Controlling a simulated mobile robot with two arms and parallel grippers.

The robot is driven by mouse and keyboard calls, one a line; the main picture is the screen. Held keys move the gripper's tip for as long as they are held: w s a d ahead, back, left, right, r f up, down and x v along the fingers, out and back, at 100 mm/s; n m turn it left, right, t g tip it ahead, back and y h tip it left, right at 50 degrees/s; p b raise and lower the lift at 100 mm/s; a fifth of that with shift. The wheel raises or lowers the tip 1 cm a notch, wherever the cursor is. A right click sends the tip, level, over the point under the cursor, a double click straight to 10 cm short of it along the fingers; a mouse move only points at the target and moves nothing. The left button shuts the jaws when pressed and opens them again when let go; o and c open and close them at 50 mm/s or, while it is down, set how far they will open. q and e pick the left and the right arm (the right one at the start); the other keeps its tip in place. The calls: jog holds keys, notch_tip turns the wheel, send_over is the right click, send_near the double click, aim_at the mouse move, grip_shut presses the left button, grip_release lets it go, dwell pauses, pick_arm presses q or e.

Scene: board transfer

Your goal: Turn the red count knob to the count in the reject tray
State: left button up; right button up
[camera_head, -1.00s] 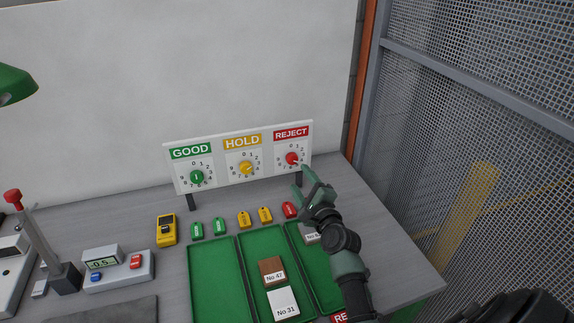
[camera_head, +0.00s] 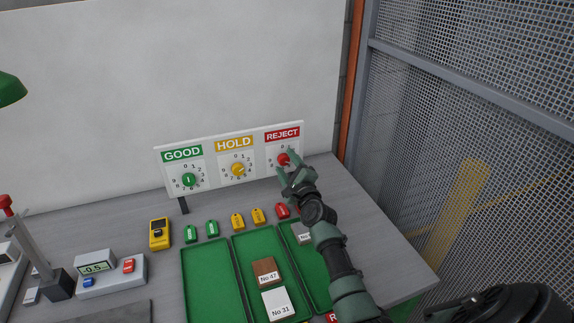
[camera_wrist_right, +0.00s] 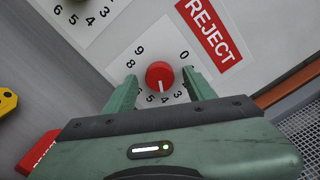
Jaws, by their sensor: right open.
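The red count knob (camera_head: 283,159) sits on the REJECT dial at the right end of the white panel. In the right wrist view the red knob (camera_wrist_right: 160,76) has a white mark pointing down, near the 4. My right gripper (camera_head: 286,162) is open at the dial. In the wrist view its two fingers (camera_wrist_right: 161,88) stand on either side of the knob, with gaps showing. The reject tray (camera_head: 313,268) is the rightmost green tray. A greyish board (camera_head: 303,232) lies in its far end, partly hidden by my right arm. My left gripper is out of view.
The green GOOD knob (camera_head: 189,180) and yellow HOLD knob (camera_head: 238,170) are on the same panel. The middle tray holds a brown board (camera_head: 266,270) and a white board (camera_head: 278,303). Several coloured tags lie below the panel. A mesh fence (camera_head: 470,120) stands at the right.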

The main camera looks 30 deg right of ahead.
jog(key=shift+c, duration=0.6)
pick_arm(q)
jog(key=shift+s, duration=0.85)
pick_arm(e)
grip_shut()
jog(key=shift+n, duration=0.4)
jog(key=n, duration=0.3)
jog(key=shift+n, duration=0.4)
jog(key=n, duration=0.4)
jog(key=shift+n, duration=0.3)
jog(key=n+p, duration=0.1)
jog(key=n, duration=0.3)
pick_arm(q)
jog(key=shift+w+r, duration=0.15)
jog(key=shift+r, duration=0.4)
pick_arm(e)
jog(key=n, duration=0.4)
jog(key=shift+f, duration=0.1)
jog(key=shift+a+n, duration=0.1)
jog(key=shift+n, duration=0.4)
